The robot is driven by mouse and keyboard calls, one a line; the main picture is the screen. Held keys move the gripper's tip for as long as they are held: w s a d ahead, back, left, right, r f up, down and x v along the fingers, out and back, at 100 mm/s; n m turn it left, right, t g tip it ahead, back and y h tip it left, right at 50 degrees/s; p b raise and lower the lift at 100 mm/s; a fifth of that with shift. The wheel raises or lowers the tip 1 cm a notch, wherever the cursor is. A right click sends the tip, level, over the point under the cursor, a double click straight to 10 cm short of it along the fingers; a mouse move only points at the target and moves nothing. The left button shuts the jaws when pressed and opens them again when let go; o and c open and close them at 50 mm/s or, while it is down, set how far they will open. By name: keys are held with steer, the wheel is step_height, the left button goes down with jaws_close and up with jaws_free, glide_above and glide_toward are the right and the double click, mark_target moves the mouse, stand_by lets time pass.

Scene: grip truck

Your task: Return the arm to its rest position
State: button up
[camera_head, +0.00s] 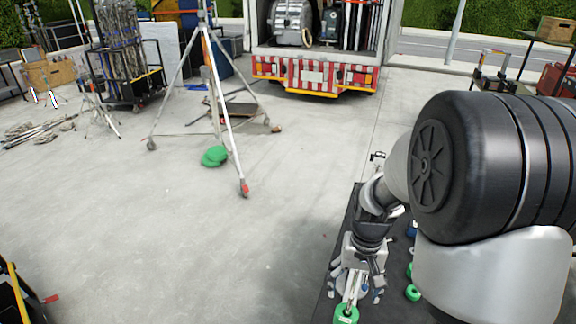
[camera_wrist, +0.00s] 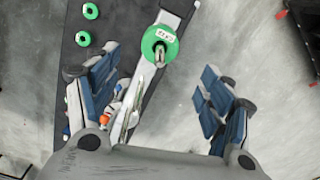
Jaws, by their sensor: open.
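My arm reaches down at the right of the head view, and my gripper (camera_head: 358,280) hangs over a dark flat surface (camera_head: 392,312). In the wrist view my gripper (camera_wrist: 157,85) has its blue-padded fingers wide apart and holds nothing. The same green ring (camera_head: 346,315) is at the bottom of the head view. I cannot tell the exact gap between it and the fingers.
Smaller green rings (camera_wrist: 90,11) lie on the dark surface. A green cap (camera_head: 215,156) lies on the concrete by a tall tripod (camera_head: 225,100). A truck rear (camera_head: 316,75) stands at the back. Open concrete (camera_head: 130,220) fills the middle left.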

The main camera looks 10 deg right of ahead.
steer(key=shift+a+r, duration=0.15)
steer(key=shift+a, duration=0.05)
steer(key=s+a+r+n+t+b, duration=0.4)
steer(key=s+a+b, duration=0.6)
steer(key=s+b, duration=0.3)
steer(key=shift+s+a+n+t, duration=0.3)
steer(key=shift+s+t, duration=0.1)
steer(key=shift+t, duration=0.1)
steer(key=shift+d, duration=0.15)
